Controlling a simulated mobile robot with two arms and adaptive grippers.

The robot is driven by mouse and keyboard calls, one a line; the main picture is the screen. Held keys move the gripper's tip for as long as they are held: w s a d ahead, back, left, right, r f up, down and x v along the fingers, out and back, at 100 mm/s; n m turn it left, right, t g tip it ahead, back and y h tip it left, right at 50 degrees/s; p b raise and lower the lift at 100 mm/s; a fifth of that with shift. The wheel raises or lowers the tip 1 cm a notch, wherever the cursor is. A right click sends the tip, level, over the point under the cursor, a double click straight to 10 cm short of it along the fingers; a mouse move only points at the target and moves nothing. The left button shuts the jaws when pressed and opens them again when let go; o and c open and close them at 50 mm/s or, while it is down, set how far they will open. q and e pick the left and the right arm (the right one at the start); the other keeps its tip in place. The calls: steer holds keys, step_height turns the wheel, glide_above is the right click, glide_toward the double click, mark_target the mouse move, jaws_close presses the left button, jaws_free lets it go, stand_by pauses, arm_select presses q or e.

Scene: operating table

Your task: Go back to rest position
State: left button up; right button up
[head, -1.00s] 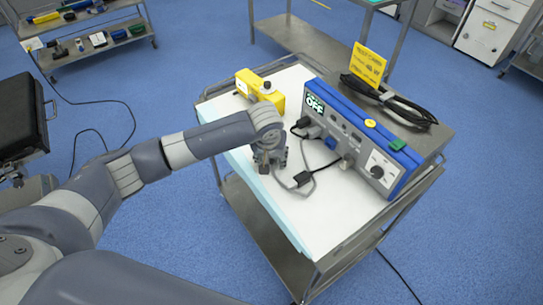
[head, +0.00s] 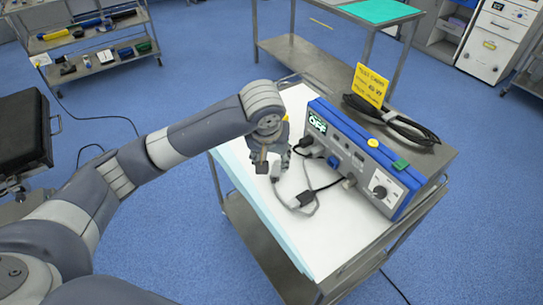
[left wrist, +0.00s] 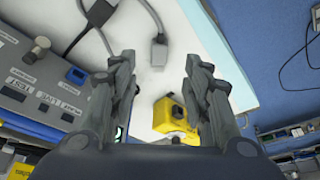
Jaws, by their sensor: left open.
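My left gripper (head: 270,165) hangs over the far left part of the white-topped cart (head: 290,235). In the left wrist view my left gripper (left wrist: 157,95) has its two fingers spread apart with nothing between them. A grey cable connector (left wrist: 158,52) lies on the white top beyond the fingertips. A yellow device (left wrist: 175,118) shows between and behind the fingers there; in the head view my arm mostly hides it. My right gripper is in neither view.
A blue and grey unit (head: 360,160) with a display reading OFF stands on the cart's right side, close to my gripper. A yellow sign (head: 370,85) and a coiled black cable (head: 400,122) sit on or behind it. A metal shelf (head: 100,60) stands far left.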

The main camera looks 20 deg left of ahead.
arm_select(q)
steer(key=shift+s+r, duration=0.1)
steer(key=shift+r, duration=0.15)
steer(key=shift+f, duration=0.1)
